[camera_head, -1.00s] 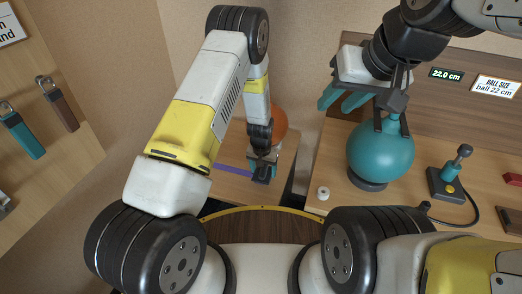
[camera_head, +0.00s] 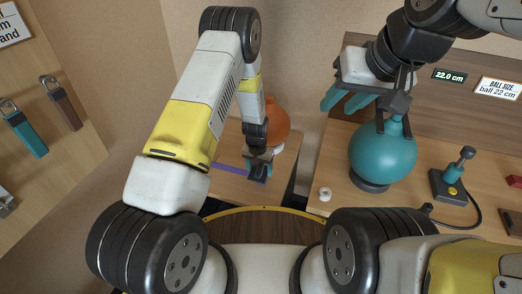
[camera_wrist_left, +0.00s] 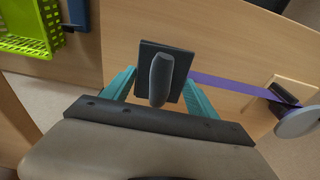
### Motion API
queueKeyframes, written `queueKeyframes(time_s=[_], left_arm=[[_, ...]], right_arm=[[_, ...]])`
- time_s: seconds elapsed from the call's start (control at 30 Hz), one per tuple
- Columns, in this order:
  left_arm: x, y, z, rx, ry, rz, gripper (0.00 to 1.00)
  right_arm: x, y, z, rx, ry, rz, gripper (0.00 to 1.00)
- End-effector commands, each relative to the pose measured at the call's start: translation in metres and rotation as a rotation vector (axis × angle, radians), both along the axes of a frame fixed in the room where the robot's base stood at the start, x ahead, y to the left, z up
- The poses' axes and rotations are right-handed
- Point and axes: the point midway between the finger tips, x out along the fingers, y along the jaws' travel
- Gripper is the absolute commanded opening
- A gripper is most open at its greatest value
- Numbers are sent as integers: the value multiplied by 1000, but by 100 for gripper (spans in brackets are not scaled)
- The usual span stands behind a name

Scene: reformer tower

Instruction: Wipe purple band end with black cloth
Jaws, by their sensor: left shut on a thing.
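My left gripper (camera_wrist_left: 160,93) has its teal fingers on either side of a flat dark pad with a grey grip (camera_wrist_left: 161,78), which seems to be the black cloth. It holds the pad over the wooden surface; contact with the surface is hard to tell. The purple band (camera_wrist_left: 235,84) runs right from beside the pad to a grey round part at the right edge in the left wrist view. In the head view the band (camera_head: 229,169) lies left of my left gripper (camera_head: 260,170). My right gripper (camera_head: 347,98) is open and empty, left of the teal ball's top.
An orange ball (camera_head: 274,120) stands behind my left gripper. A teal ball (camera_head: 382,155) on a dark base, a white ring (camera_head: 325,194) and a lever box (camera_head: 450,183) stand on the right bench. A green basket (camera_wrist_left: 32,28) shows at upper left in the left wrist view.

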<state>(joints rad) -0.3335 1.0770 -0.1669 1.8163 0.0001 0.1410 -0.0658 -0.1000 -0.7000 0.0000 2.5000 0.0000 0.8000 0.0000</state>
Motion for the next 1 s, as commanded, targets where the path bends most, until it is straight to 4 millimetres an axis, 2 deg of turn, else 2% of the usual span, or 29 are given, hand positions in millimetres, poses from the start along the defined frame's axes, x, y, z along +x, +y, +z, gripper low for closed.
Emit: queueKeyframes(time_s=[0.57, 1.0], left_arm=[[-11, -25, 1, 0, 6, 0, 35], [-5, -9, -1, 0, 5, 1, 35]], right_arm=[[0, 0, 0, 0, 0, 0, 36], [0, 0, 0, 0, 0, 0, 36]])
